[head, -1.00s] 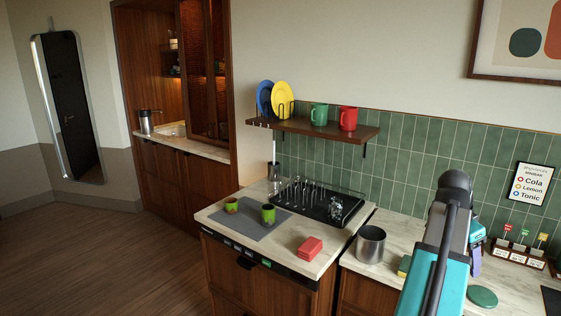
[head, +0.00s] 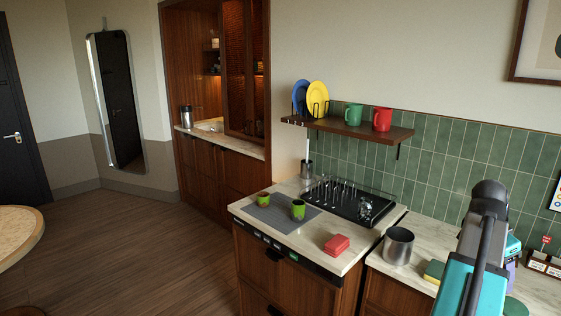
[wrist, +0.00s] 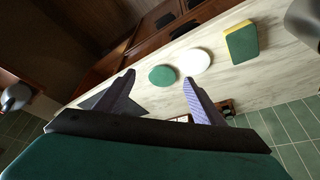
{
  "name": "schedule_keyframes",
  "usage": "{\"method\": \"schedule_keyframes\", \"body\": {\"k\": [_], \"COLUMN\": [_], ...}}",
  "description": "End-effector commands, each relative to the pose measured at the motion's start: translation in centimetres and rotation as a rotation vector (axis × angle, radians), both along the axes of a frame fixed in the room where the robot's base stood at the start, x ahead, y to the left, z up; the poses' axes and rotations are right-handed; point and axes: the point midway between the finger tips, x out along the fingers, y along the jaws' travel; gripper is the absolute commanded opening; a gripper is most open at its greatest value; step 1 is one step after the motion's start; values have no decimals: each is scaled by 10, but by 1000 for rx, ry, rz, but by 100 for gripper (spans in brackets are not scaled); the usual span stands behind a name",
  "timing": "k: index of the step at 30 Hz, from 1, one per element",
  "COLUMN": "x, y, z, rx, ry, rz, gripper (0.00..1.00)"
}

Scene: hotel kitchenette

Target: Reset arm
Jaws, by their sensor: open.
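My gripper (wrist: 158,90) shows in the wrist view with its two purple fingers spread wide and nothing between them. Beyond the fingertips on the marble counter (wrist: 280,78) lie a green disc (wrist: 162,75), a white disc (wrist: 195,61) and a yellow and green sponge (wrist: 241,42). In the head view my arm stands at the right, and the gripper's fingers are mostly hidden behind it.
A metal pot (head: 398,246) and a sponge (head: 434,270) stand left of my arm. Red blocks or cloths (head: 336,244), green cups (head: 298,209), a grey mat (head: 278,220) and a dish rack (head: 340,200) are farther left. A shelf (head: 350,130) holds mugs and plates. The floor is clear.

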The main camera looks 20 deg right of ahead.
Motion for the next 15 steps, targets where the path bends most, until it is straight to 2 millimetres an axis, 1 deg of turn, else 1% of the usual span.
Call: {"method": "schedule_keyframes", "body": {"k": [5, 8, 11, 14, 15], "x": [26, 43, 65, 91, 101], "y": [11, 19, 31, 50, 58], "z": [-16, -29, -49, -74, -86], "rx": [22, 41, 67, 101, 115], "ry": [12, 22, 37, 60, 70], "rz": [44, 74, 113, 164, 184], "gripper": [62, 62, 62, 62, 62]}}
